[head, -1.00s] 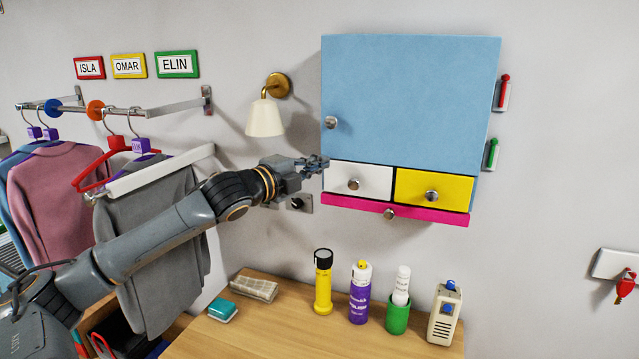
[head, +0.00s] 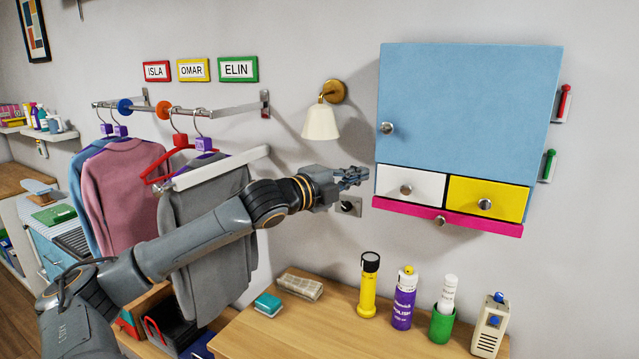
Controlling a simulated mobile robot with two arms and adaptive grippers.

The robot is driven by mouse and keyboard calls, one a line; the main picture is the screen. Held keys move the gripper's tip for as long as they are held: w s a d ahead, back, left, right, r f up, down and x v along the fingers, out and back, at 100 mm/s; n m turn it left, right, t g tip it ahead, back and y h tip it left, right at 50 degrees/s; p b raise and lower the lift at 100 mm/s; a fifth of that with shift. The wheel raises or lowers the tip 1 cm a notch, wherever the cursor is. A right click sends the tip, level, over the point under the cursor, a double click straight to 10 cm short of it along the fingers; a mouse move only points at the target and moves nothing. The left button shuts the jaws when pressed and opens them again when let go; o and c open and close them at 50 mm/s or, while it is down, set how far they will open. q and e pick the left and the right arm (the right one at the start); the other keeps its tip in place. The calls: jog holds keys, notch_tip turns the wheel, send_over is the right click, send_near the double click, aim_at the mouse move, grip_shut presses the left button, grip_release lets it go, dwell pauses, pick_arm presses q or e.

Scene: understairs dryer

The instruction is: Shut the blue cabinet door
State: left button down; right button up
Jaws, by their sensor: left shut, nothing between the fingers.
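The blue cabinet door (head: 470,105) is on the wall cabinet at the upper right. It lies flat over the cabinet front and looks shut, with no gap that I can see. Its round metal knob (head: 387,128) is at the lower left of the door. Below it are a white drawer (head: 425,188), a yellow drawer (head: 510,201) and a pink strip with a knob (head: 470,223). My left gripper (head: 366,177) is shut and empty, just left of the white drawer and below the door knob. It appears apart from the door. My right gripper is not in view.
A wall lamp (head: 320,122) hangs left of the cabinet. Below, a wooden table (head: 350,335) holds a yellow flashlight (head: 368,290), a purple bottle (head: 404,302), a green cup (head: 442,325) and a beige device (head: 490,325). Clothes hang on a rail (head: 225,111) at left.

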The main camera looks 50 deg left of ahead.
pick_arm(q)
jog(key=s+a, duration=0.3)
jog(key=s, duration=0.5)
jog(key=shift+r+b, duration=0.25)
jog(key=shift+b, duration=0.1)
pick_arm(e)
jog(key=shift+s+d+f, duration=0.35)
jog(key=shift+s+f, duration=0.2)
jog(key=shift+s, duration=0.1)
